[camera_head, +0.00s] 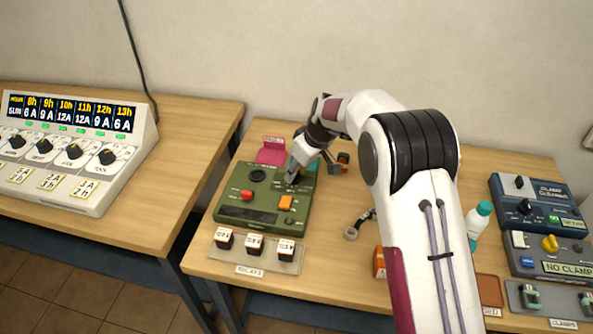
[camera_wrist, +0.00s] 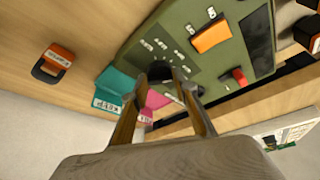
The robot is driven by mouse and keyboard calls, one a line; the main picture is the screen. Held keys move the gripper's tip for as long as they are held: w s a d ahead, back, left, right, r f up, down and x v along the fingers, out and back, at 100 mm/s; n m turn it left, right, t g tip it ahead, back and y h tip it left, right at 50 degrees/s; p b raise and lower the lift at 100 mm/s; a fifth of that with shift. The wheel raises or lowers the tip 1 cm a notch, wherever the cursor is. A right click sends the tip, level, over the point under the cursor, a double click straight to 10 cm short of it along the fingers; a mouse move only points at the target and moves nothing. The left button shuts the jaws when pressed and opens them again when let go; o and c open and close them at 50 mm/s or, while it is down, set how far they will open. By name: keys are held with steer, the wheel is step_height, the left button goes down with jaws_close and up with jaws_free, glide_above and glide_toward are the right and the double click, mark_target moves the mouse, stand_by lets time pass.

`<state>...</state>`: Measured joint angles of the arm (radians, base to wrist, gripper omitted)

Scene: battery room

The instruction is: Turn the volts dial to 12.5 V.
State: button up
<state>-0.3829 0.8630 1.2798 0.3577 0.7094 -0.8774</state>
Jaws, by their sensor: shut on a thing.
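The green battery device (camera_head: 235,200) lies on the right-hand table, with a red switch (camera_head: 247,195), an orange switch (camera_head: 286,202) and a dark display strip along its front. One black dial (camera_head: 257,175) is in plain view at its back left. My gripper (camera_head: 291,181) reaches down onto the back right of the panel. In the wrist view my gripper (camera_wrist: 161,77) has its fingers closed on either side of a dark round dial (camera_wrist: 160,71). My gripper covers this dial in the head view. Its pointer and volts scale are not readable.
A pink pad (camera_head: 271,153) and a teal pad (camera_wrist: 118,86) lie behind the device. A white bottle (camera_head: 479,220) and blue clamp units (camera_head: 540,208) are to the right.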

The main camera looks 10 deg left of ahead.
stand_by(0.5)
steer(key=o, duration=1.1)
steer(key=shift+r, duration=0.1)
steer(key=shift+v, duration=5.9)
steer(key=shift+w+d, duration=0.1)
